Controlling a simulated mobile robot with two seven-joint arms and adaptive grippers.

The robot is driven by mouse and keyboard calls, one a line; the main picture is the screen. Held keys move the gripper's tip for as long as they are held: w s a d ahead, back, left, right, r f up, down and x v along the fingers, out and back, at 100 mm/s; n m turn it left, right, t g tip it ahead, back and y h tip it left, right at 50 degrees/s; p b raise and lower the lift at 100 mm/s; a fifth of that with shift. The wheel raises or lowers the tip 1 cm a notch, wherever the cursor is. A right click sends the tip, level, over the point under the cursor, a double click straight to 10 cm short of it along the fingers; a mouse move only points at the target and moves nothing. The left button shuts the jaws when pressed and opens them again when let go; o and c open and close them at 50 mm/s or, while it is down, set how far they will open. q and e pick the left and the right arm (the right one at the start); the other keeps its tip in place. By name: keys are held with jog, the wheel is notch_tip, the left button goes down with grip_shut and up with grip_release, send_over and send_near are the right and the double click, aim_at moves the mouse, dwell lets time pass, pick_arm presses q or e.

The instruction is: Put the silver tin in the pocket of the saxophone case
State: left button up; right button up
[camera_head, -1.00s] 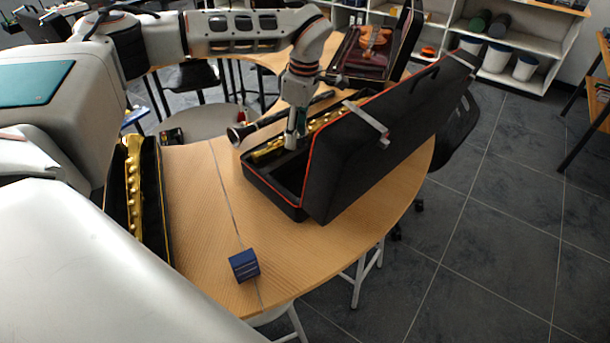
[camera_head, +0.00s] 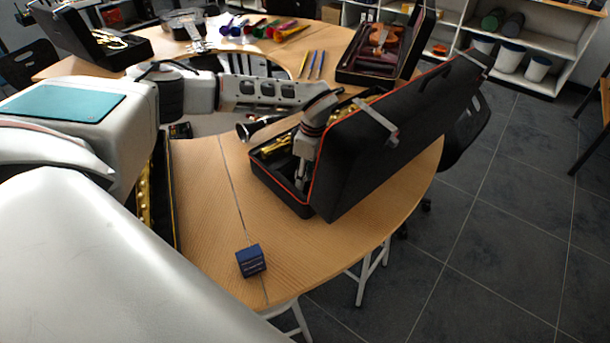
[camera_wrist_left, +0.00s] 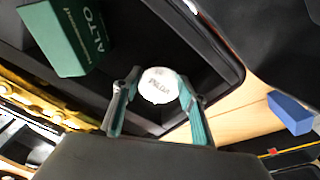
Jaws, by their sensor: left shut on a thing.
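The silver tin (camera_wrist_left: 159,86) is a small round tin with a pale lettered top. In the left wrist view it sits between the fingertips of my left gripper (camera_wrist_left: 157,98), which is shut on it. In the head view my left gripper (camera_head: 300,182) reaches down into the near end of the open black saxophone case (camera_head: 385,145), and the tin is hidden there. The wrist view shows the dark pocket (camera_wrist_left: 195,55) around and beyond the tin; whether the tin touches its floor I cannot tell. The golden saxophone (camera_head: 287,140) lies in the case. My right gripper is not in view.
A green ALTO box (camera_wrist_left: 68,38) is in the case beside the tin. The raised case lid stands right of my gripper. A blue box (camera_head: 250,260) sits near the table's front edge. The table between it and the case is clear.

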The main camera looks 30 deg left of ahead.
aim_at(309, 175)
pick_arm(q)
jog(key=shift+f, duration=0.3)
jog(key=shift+f, duration=0.15)
jog(key=o, duration=0.8)
jog(key=shift+o, duration=0.2)
notch_tip(309, 175, up, 12)
jog(key=d, duration=0.1)
jog(key=shift+w+d+b, duration=0.15)
jog(key=shift+d+b, duration=0.05)
jog(key=shift+b, duration=0.1)
